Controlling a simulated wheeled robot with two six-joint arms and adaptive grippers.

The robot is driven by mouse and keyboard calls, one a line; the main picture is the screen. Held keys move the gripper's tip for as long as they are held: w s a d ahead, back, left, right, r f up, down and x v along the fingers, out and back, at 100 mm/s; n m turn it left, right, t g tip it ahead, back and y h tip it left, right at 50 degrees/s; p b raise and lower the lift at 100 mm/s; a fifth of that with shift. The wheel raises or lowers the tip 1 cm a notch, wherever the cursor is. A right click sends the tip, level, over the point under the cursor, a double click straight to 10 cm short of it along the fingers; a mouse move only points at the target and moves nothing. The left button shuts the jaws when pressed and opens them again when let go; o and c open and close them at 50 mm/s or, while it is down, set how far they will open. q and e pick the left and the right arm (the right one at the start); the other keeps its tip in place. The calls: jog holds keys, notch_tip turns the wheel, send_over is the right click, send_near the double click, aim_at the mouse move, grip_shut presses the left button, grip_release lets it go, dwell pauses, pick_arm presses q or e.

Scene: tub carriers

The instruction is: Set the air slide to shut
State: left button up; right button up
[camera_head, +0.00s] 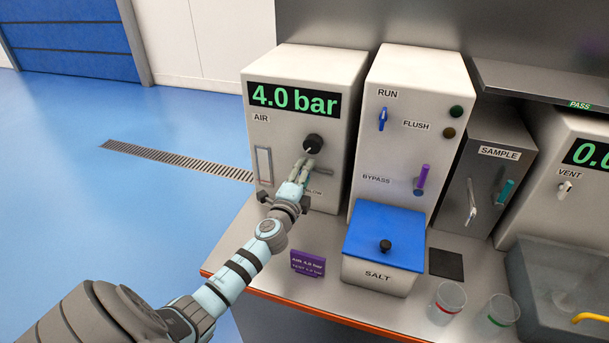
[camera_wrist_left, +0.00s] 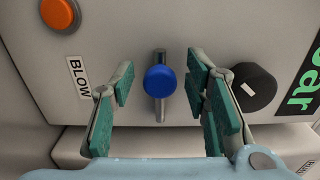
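The air slide is a blue round knob (camera_wrist_left: 160,81) on a short metal rail (camera_wrist_left: 160,115) in the face of the AIR box (camera_head: 345,110). In the left wrist view the knob sits near the middle of the visible rail. In the head view the gripper hides the knob, and only a grey rail end (camera_head: 324,172) shows. My left gripper (camera_head: 304,168) is open, with one finger on each side of the knob and gaps between; it also shows in the left wrist view (camera_wrist_left: 162,72). The display (camera_head: 293,98) reads 4.0 bar. My right gripper is not in view.
A black dial (camera_head: 313,143) is just above the gripper; an orange button (camera_wrist_left: 60,14) sits beyond the BLOW label. A purple card (camera_head: 308,263) and a blue-lidded SALT tub (camera_head: 383,275) stand on the counter below. Two clear cups (camera_head: 447,303) are at the right front.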

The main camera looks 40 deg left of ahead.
aim_at(290, 163)
pick_arm(q)
grip_shut()
jog(key=a, duration=0.1)
jog(key=s+a+b, duration=0.1)
jog(key=a, duration=0.1)
jog(key=a+b, duration=0.1)
jog(key=a, duration=0.1)
jog(key=shift+s, duration=0.4)
jog(key=shift+c, duration=2.1)
grip_release()
jog(key=o, duration=0.5)
jog(key=shift+s+a, duration=0.1)
jog(key=shift+a, duration=0.1)
jog(key=shift+d, duration=0.1)
